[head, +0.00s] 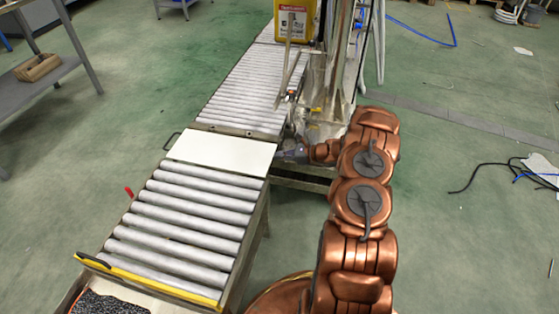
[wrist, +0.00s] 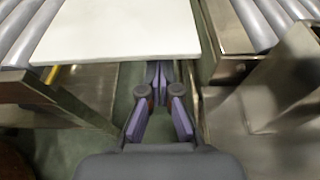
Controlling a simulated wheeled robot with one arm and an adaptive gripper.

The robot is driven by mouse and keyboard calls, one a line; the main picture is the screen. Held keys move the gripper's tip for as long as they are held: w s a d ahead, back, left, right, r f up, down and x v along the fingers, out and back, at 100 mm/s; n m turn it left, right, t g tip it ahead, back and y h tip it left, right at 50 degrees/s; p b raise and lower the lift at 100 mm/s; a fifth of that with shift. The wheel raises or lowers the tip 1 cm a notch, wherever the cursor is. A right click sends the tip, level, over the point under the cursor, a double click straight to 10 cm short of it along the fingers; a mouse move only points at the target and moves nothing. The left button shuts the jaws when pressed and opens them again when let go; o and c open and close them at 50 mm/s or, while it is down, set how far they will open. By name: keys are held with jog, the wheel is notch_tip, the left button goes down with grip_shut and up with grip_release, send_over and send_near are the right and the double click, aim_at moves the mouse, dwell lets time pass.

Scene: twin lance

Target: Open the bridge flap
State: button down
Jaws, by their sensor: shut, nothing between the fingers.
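The bridge flap (head: 222,151) is a flat white panel lying level across the gap between two roller conveyor sections. A dark handle (head: 171,141) sticks out at its left edge. In the wrist view the flap (wrist: 120,30) fills the upper middle, with its near edge just ahead of my fingertips. My gripper (head: 283,154) is at the flap's right edge in the head view. In the wrist view my gripper (wrist: 158,78) is shut and empty, its purple fingers together at or just below the flap's edge. I cannot tell whether they touch it.
The near roller section (head: 185,222) has a yellow bar at its front end and a red lever (head: 129,192) on its left side. The far rollers (head: 245,90) lead to a yellow canister (head: 296,20). A metal post stands beside them.

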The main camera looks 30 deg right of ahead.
jog(key=shift+r, duration=0.25)
dwell(0.3)
jog(key=shift+r+n+t+h+p, duration=0.35)
jog(key=shift+r+n, duration=0.35)
jog(key=shift+r, duration=0.4)
notch_tip(320, 180, down, 4)
jog(key=f+b, duration=0.1)
jog(key=b, duration=0.1)
jog(key=p+v, duration=0.3)
jog(key=v, duration=0.7)
jog(key=shift+w+d+r, duration=0.2)
jog(key=shift+d+r, duration=0.1)
jog(key=shift+r, duration=0.15)
